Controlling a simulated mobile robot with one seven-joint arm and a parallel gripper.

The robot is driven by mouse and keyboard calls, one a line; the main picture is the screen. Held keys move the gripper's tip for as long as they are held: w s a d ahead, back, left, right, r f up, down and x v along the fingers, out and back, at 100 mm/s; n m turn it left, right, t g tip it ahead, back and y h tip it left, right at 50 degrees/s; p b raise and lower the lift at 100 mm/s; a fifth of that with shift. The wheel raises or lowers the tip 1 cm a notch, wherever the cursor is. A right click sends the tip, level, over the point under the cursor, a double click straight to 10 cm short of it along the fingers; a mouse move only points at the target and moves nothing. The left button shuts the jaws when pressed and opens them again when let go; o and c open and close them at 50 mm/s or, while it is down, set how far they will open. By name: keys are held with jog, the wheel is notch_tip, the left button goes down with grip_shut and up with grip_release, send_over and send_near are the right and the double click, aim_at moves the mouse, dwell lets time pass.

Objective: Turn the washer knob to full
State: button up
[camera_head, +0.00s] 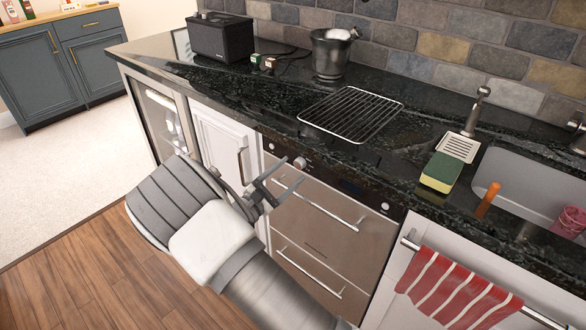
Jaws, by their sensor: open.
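The washer (309,239) is a stainless front with two bar-handled drawers, set under the black counter. A dark control strip (340,183) runs along its top. A round silver knob (300,163) sits toward the left of the strip, and a smaller round one (385,207) is at the right end. My gripper (293,170) is open and empty, its fingers pointing toward the left part of the washer front. Its fingertips appear close to the left knob; I cannot tell whether they touch it. The knob's setting is too small to read.
The counter above holds a wire rack (350,114), an ice bucket (331,55), a black speaker (221,37) and a sponge (440,172) beside the sink (530,186). A red striped towel (455,288) hangs at right. Wooden floor (95,285) lies clear at left.

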jog(key=p+v, duration=0.1)
jog(key=v, duration=1.4)
jog(key=shift+s, duration=0.15)
jog(key=shift+a, duration=0.15)
jog(key=d+r+m+g, duration=0.4)
jog(key=d+g, duration=0.1)
jog(key=d, duration=0.3)
jog(key=d+r+m+g, duration=0.4)
jog(key=d+g, duration=0.1)
jog(key=d, duration=0.2)
jog(key=s+d+r+m+g+y, duration=0.4)
jog(key=s+d+r+m+y, duration=0.5)
jog(key=s+d, duration=0.4)
jog(key=s+r+m+t+y, duration=0.3)
jog(key=s+r+m+t, duration=0.1)
jog(key=s, duration=0.2)
notch_tip(320, 180, up, 14)
jog(key=p, duration=1.4)
jog(key=shift+s+a+r+p, duration=0.2)
jog(key=shift+s+a+p, duration=0.05)
jog(key=shift+a+p, duration=0.05)
